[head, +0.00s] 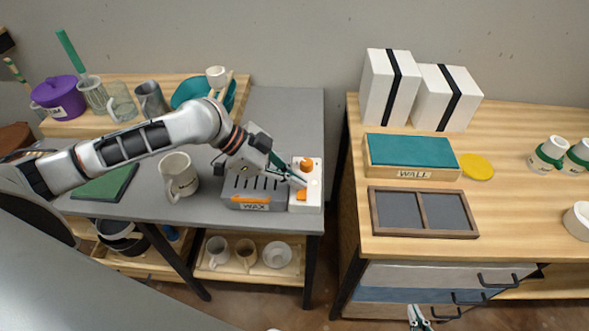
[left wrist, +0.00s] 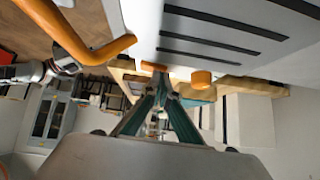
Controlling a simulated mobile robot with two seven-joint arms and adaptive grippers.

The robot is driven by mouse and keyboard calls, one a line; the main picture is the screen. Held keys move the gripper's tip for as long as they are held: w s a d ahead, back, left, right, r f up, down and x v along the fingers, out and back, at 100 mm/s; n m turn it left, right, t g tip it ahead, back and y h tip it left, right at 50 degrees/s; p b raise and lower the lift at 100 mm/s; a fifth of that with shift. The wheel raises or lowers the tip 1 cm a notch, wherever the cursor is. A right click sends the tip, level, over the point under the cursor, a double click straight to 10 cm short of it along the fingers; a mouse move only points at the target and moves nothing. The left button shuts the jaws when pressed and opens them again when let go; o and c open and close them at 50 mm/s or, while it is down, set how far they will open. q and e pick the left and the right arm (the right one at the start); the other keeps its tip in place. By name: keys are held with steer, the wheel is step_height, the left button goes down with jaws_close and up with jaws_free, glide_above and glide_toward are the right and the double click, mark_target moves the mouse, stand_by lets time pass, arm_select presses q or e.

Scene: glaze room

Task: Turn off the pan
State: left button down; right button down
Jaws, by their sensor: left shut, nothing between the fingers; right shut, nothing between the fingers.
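The grey slotted wax pan (head: 255,186), labelled WAX, sits near the right end of the grey table. A white control panel (head: 310,203) adjoins its right side, with an orange knob (head: 307,163) at the back and an orange switch (head: 301,195) in front. My left gripper (head: 300,182) is shut and empty over the panel, between these two orange parts; contact is unclear. In the left wrist view the slotted pan (left wrist: 225,35) and two orange parts (left wrist: 201,78) show just beyond my fingertips (left wrist: 163,78). My right gripper (head: 420,320) is shut and empty at the bottom edge.
A white mug (head: 178,177) stands left of the pan, beside a green board (head: 106,185). Pots and cups line the back. A gap separates the grey table (head: 287,110) from the wooden counter (head: 520,200), which holds boxes, a divided tray (head: 422,234) and cups.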

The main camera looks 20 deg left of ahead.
arm_select(q)
steer(key=shift+f, duration=0.1)
steer(key=shift+s+f, duration=0.1)
steer(key=shift+f, duration=0.1)
arm_select(e)
steer(key=shift+r, duration=0.25)
steer(key=shift+r, duration=0.1)
